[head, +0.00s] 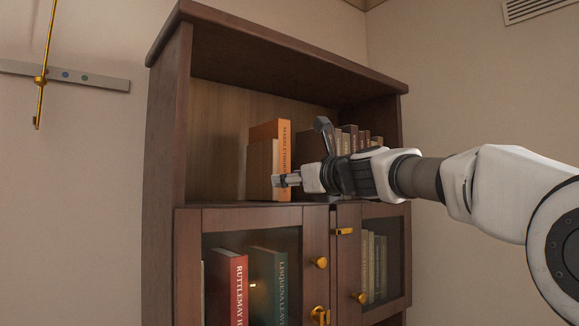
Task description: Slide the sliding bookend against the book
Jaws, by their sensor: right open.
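An orange-brown book (285,143) stands upright on the open upper shelf, its lettered spine facing out. A plain brown upright panel (260,168), which looks like the sliding bookend, stands just left of the book and covers part of its side. I cannot tell whether the two touch. My right gripper (283,181) reaches in from the right, fingers pointing left, in front of the lower part of the book and near the panel's right edge. It is open; whether it touches either is unclear. My left gripper is not in view.
More books (349,136) stand at the right of the upper shelf, partly behind my right arm. The shelf left of the panel is bare. Below are cabinet doors with gold knobs (321,262) and books behind glass. A wall rail (100,82) is at left.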

